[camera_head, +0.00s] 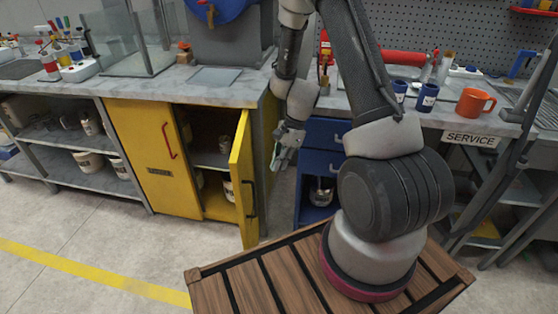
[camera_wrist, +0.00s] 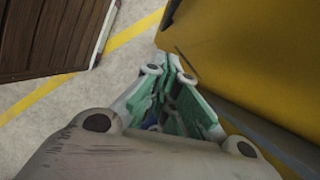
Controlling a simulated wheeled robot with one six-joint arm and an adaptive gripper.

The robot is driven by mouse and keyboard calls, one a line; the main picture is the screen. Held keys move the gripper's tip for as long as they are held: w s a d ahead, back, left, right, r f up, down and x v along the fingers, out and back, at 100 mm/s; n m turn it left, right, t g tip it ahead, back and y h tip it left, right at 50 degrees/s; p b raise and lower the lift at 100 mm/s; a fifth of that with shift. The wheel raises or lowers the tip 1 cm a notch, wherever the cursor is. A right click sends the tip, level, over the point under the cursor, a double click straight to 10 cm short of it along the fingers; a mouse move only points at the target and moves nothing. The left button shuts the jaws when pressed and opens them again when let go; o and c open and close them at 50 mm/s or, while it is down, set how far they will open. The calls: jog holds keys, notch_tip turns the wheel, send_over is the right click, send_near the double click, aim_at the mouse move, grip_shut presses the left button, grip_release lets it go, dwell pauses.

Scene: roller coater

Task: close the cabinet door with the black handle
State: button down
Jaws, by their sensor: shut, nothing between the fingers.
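The yellow cabinet door (camera_head: 241,175) with the black handle (camera_head: 254,200) stands open in the head view, swung out toward me. The inside of the cabinet shows to its left. My gripper (camera_head: 276,166) is shut and empty, just right of the door and higher than the handle, pointing down. Its closed green-padded fingers also show in the wrist view (camera_wrist: 174,66). A yellow panel (camera_wrist: 250,50) fills the upper right there, close beside the fingertips; I cannot tell whether they touch it. The black handle cannot be made out in the wrist view.
A shut yellow door (camera_head: 153,155) with a red handle is left of the opening. A white bucket (camera_head: 229,190) stands inside. Blue drawers (camera_head: 323,165) are right of my gripper. Grey worktops (camera_head: 160,88) run above. The floor (camera_head: 95,230) in front is clear.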

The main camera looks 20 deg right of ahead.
jog(key=a+f, duration=0.5)
jog(key=a, duration=0.1)
jog(key=shift+s+f, duration=0.25)
jog(key=shift+s, duration=0.15)
jog(key=shift+a, duration=0.15)
